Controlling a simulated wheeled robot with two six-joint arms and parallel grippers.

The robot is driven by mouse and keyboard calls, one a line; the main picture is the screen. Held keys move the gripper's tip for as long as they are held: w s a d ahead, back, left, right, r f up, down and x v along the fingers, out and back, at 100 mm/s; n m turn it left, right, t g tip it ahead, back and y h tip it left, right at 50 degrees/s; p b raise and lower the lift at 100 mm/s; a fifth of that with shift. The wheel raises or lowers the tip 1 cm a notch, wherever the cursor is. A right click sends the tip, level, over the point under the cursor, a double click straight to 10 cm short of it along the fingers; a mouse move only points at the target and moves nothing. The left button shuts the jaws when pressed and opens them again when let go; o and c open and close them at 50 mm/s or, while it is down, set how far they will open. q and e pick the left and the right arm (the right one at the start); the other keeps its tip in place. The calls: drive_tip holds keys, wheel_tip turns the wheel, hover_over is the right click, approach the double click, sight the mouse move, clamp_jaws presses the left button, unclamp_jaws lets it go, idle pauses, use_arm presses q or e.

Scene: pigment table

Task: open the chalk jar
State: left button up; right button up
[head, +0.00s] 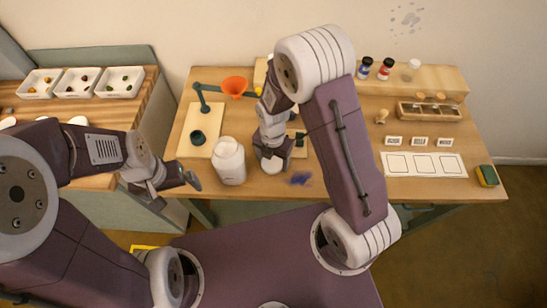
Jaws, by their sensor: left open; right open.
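A white jar (229,168), which looks like the chalk jar, stands upright near the front edge of the table. Its top shows a pale round neck, and no separate lid can be made out on it. A white round disc (271,166), like a lid, lies on the table just right of the jar. My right gripper (272,157) is open, pointing down right at this disc; whether the fingers touch it is hidden. My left gripper (181,181) is open and empty, left of the jar and apart from it, by the table's front left corner.
An orange funnel (235,86) on a green stand is behind the jar, with a dark green cup (197,138) on its board. A blue smear (299,178) lies right of the disc. Small bottles (385,69), a wooden rack (430,112) and a sponge (487,176) are at right.

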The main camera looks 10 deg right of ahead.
sight(272, 161)
drive_tip(key=shift+w+r, duration=0.1)
drive_tip(key=shift+r, duration=0.25)
wheel_tip(272, 161, up, 12)
drive_tip(key=s+d+m, duration=0.3)
drive_tip(key=s+m, duration=0.1)
drive_tip(key=m, duration=1)
drive_tip(key=s+d+f+m+t, duration=0.1)
drive_tip(key=s+d+m, duration=0.3)
drive_tip(key=m, duration=1)
drive_tip(key=shift+p, duration=0.3)
drive_tip(key=shift+s, duration=0.15)
